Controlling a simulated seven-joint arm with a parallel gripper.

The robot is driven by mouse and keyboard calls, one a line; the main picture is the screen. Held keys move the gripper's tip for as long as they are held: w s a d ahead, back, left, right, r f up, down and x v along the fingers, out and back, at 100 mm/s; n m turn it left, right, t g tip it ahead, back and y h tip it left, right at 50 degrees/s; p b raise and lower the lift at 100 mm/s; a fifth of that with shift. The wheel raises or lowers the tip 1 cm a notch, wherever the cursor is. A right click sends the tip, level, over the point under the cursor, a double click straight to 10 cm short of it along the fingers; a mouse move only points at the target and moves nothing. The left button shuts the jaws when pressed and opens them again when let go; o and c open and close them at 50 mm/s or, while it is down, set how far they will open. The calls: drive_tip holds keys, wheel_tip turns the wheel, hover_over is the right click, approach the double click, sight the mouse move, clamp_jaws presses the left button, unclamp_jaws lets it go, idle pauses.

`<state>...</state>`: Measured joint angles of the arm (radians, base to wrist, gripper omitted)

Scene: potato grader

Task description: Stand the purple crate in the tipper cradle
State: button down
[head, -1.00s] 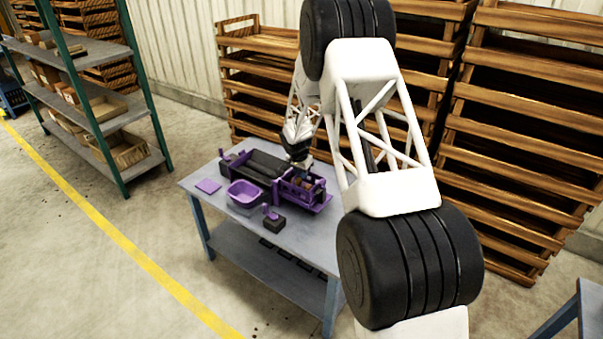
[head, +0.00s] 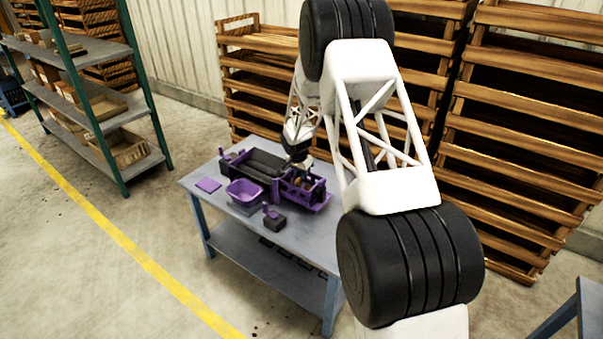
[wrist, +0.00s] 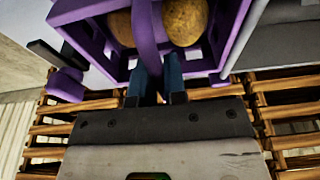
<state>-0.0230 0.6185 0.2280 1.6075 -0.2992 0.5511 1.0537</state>
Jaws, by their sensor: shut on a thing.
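The purple crate (wrist: 88,38) fills the top of the wrist view, with brown potatoes (wrist: 185,22) inside. My gripper (wrist: 157,70) is shut on its purple handle strap, which runs up between the two blue fingers. In the head view my gripper (head: 303,165) is over the right end of the table, with the crate (head: 291,190) just below it. The purple tipper cradle (head: 318,206) is at that same end, close around or beside the crate. At this size I cannot tell whether the crate rests in it.
A dark roller bed (head: 258,163) joins the cradle's left side on the grey table (head: 225,225). A purple basin (head: 243,190), a flat purple plate (head: 208,185) and a small dark block with a purple top (head: 273,219) stand in front. Wooden racks (head: 520,140) stand behind.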

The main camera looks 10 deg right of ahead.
idle(0.4)
drive_tip(key=c, duration=1.1)
unclamp_jaws()
drive_tip(key=shift+w+d+r+v, duration=0.1)
drive_tip(key=shift+w+d+v, duration=0.15)
drive_tip(key=shift+v, duration=1.2)
drive_tip(key=shift+w+d+r+v, duration=0.1)
drive_tip(key=shift+w+d+v, duration=0.1)
drive_tip(key=shift+v, duration=1.25)
drive_tip(key=shift+w+d+v, duration=0.25)
drive_tip(key=shift+v, duration=1.2)
drive_tip(key=shift+r, duration=0.1)
